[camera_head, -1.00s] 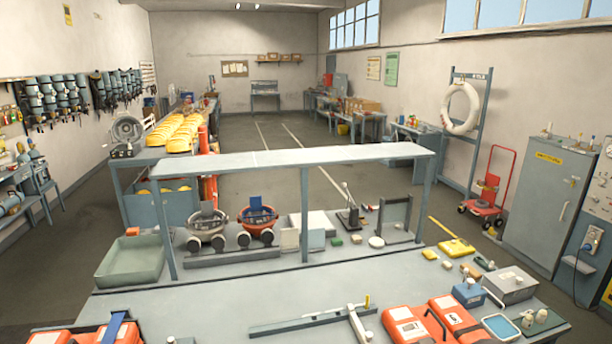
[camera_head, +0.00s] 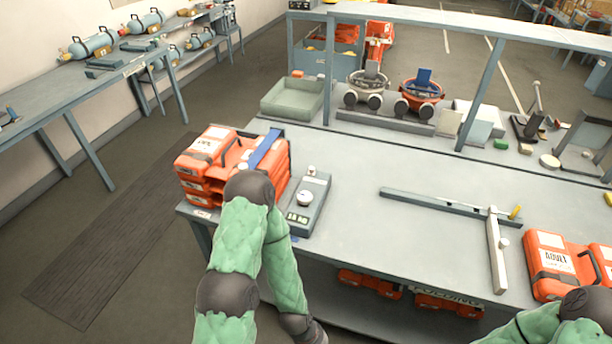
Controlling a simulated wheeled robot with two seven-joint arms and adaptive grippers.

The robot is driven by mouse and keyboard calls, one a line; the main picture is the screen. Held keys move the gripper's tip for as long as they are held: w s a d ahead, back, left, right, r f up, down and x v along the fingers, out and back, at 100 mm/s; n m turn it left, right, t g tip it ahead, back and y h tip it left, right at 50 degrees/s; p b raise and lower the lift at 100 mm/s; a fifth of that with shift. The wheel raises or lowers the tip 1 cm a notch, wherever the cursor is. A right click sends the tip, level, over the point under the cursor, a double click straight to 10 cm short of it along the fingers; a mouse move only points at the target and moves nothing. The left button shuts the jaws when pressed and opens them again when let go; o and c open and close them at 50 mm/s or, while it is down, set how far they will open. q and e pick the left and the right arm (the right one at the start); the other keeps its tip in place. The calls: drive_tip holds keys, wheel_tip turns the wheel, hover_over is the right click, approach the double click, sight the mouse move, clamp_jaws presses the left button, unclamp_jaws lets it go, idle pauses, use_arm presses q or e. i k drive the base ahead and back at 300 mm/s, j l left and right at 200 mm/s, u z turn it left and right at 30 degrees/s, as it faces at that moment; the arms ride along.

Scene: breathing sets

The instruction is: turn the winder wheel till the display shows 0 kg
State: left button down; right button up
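A grey box-like unit (camera_head: 317,211) sits near the left end of the worktable, just right of stacked orange cases. A small pale round part (camera_head: 304,198), which looks like a wheel or knob, is on its top. A small display (camera_head: 297,217) is on its near end. Its text seems to end in "KG", but the digits are too small to read surely. My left arm, green with dark joints, rises at lower left, with a joint in front of the cases. My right arm shows at the lower right corner. Neither gripper is visible.
The orange cases (camera_head: 207,147) carry a blue strap (camera_head: 266,148). A grey bar (camera_head: 435,202) and an upright-ended lever piece (camera_head: 497,250) lie on the worktable (camera_head: 370,240). More orange cases (camera_head: 550,262) stand at right. The tabletop between is mostly clear.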

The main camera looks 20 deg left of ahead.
sight(304, 198)
drive_tip(key=u, duration=0.9)
